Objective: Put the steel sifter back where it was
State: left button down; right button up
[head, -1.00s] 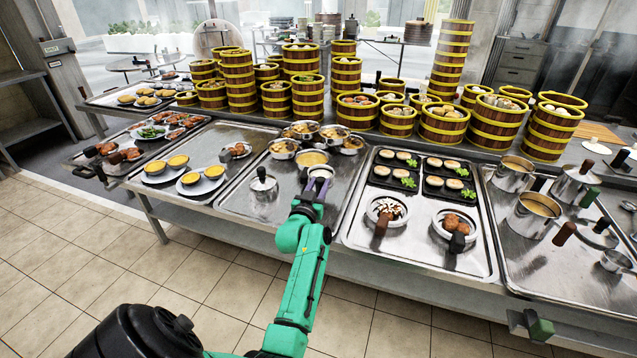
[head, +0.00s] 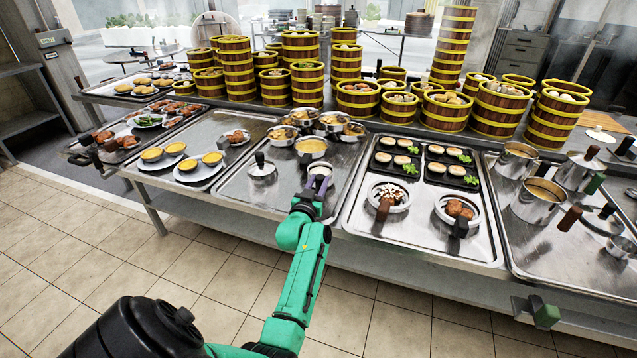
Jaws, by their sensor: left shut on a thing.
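My left gripper (head: 313,188) is shut on a small steel round thing (head: 320,170), which looks like the steel sifter. It is at the front of the middle steel tray (head: 235,190), just in front of a steel bowl of yellow food (head: 311,147). The gripper and its arm hide part of the sifter and of the tray. I cannot tell whether the sifter touches the tray. My right gripper is not in view.
Several small steel bowls (head: 283,135) stand behind. A tray with black plates and two white dishes (head: 420,240) lies to the right. Bamboo steamer towers (head: 307,85) line the back.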

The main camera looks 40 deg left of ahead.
pick_arm(q)
jog(key=shift+f, duration=0.3)
jog(key=shift+c, duration=2.3)
grip_release()
jog(key=shift+s+d+r+p, duration=0.1)
jog(key=shift+s+d+p, duration=0.1)
jog(key=shift+s+p, duration=0.2)
jog(key=p+v, duration=0.7)
jog(key=v, duration=0.6)
jog(key=shift+s+d, duration=0.15)
jog(key=shift+s, duration=0.2)
